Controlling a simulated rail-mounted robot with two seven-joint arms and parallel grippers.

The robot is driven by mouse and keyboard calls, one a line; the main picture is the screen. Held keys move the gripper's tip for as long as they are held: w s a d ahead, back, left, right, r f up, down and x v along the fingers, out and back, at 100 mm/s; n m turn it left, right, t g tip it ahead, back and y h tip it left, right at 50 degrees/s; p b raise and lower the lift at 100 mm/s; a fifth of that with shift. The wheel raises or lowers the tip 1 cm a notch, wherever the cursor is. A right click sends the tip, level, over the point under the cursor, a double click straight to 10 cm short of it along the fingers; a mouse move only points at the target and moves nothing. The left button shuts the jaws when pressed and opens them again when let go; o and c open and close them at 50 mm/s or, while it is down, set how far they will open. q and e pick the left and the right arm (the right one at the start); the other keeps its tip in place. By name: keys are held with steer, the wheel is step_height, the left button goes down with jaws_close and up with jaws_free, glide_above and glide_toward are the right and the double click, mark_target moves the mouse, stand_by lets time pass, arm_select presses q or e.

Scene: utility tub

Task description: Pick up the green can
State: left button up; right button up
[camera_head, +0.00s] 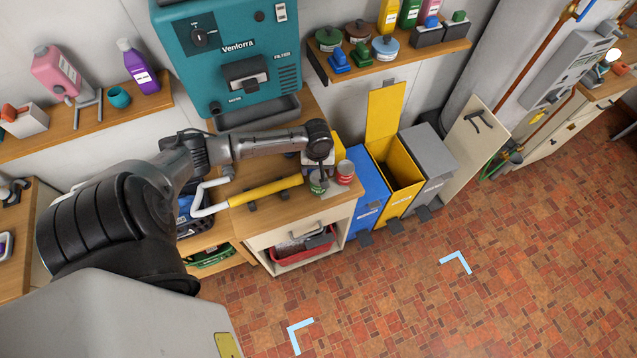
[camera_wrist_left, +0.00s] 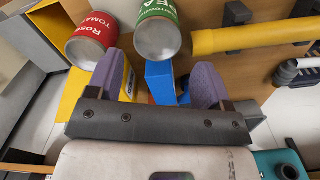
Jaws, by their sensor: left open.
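The green can (camera_wrist_left: 158,28) has a green label and a bare metal end. In the head view it (camera_head: 318,184) stands near the right front corner of the wooden counter (camera_head: 275,222), partly covered by my gripper. The red can (camera_wrist_left: 92,38), labelled tomato, is close beside it, to its right in the head view (camera_head: 346,170). My left gripper (camera_wrist_left: 158,70) is open, its two purple fingers apart, with the green can just ahead of the gap between them. In the head view my left gripper (camera_head: 318,170) is directly above the can. My right gripper is not in view.
A yellow bar (camera_head: 265,191) lies on the counter left of the cans. A teal machine (camera_head: 235,45) stands behind. Blue (camera_head: 369,195), yellow (camera_head: 404,190) and grey (camera_head: 430,165) bins stand right of the counter; the yellow lid is up. The tiled floor in front is clear.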

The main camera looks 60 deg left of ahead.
mark_target(318, 179)
arm_select(q)
step_height(318, 179, down, 5)
steer(key=shift+r, duration=0.15)
steer(key=shift+w+a+f, duration=0.1)
steer(key=shift+f, duration=1.25)
steer(key=shift+w+a+f, duration=0.1)
steer(key=shift+f, duration=1.2)
steer(key=c, duration=0.7)
